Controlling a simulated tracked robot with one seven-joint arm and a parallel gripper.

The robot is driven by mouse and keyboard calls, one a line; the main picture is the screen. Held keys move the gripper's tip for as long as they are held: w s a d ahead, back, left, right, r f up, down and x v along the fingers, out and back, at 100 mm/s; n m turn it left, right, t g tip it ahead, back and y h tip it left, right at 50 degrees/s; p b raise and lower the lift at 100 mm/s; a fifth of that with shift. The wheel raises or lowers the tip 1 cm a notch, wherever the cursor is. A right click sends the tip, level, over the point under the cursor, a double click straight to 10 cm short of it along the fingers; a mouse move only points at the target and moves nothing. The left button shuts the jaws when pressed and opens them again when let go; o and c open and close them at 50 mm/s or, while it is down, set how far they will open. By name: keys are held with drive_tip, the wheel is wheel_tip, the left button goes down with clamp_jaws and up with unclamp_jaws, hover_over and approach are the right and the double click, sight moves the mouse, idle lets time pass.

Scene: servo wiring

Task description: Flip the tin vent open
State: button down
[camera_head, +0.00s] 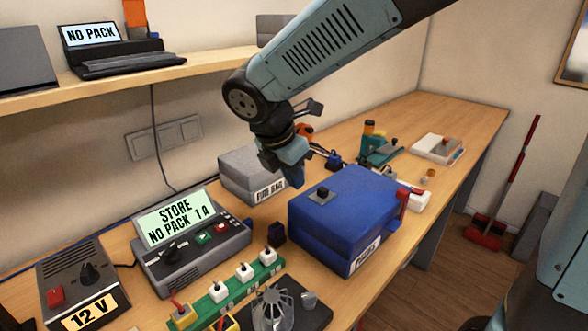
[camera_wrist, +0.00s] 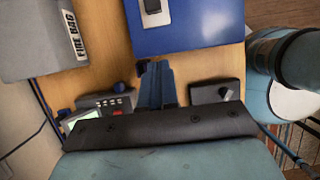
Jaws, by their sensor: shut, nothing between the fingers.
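A blue tin (camera_head: 335,232) with a white label on its front stands on the bench. On its lid is a small grey plate with a dark knob (camera_head: 321,195), which looks like the vent. I cannot tell from its shape whether it is open. In the wrist view the blue lid (camera_wrist: 205,35) fills the top, with the light-framed dark vent (camera_wrist: 154,12) at the upper edge. My gripper (camera_head: 297,182) is shut and empty, pointing down just beyond the lid's far left edge. In the wrist view its closed fingers (camera_wrist: 157,70) point towards the lid, short of the vent.
A grey fire bag box (camera_head: 245,172) stands left of my gripper. A console reading "STORE NO PACK 1 A" (camera_head: 190,240) and a 12 V supply (camera_head: 85,285) are front left. A red latch (camera_head: 404,198) sticks out at the tin's right end.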

sight(323, 193)
drive_tip(key=x, duration=0.6)
drive_tip(key=shift+d+f, duration=0.1)
drive_tip(key=shift+w+d, duration=0.8)
drive_tip(key=shift+w, duration=0.15)
drive_tip(key=shift+w+d, duration=0.5)
drive_tip(key=shift+w, duration=0.05)
